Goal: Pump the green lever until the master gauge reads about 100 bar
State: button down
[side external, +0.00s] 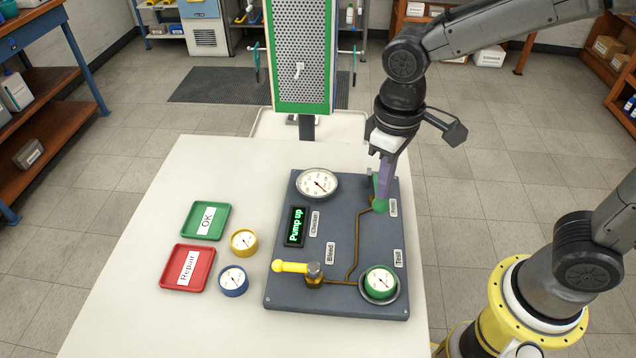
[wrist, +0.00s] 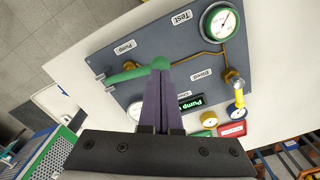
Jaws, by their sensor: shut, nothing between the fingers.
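The green lever (side external: 380,206) is at the back right of the dark test board, by the Pump label. In the wrist view the lever (wrist: 128,75) lies flat across the picture, its round knob at my fingertips. My gripper (side external: 383,184) is shut and empty, pointing down at the knob; I cannot tell whether it touches. The large white gauge (side external: 318,183), apparently the master gauge, is at the board's back left; its reading is too small to make out. In the wrist view my fingers partly hide it. A display (side external: 296,227) reads "Pump up".
The board (side external: 345,258) also holds a green-rimmed gauge (side external: 380,282) at Test and a yellow bleed handle (side external: 291,267). Left of it are a yellow gauge (side external: 244,242), a blue gauge (side external: 233,280), a green OK tray (side external: 222,234) and a red Repair tray (side external: 172,281).

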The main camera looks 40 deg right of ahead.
aim_at(381, 205)
jog(key=shift+f, duration=2.8)
jog(key=shift+r, duration=2.95)
jog(key=shift+f, duration=0.15)
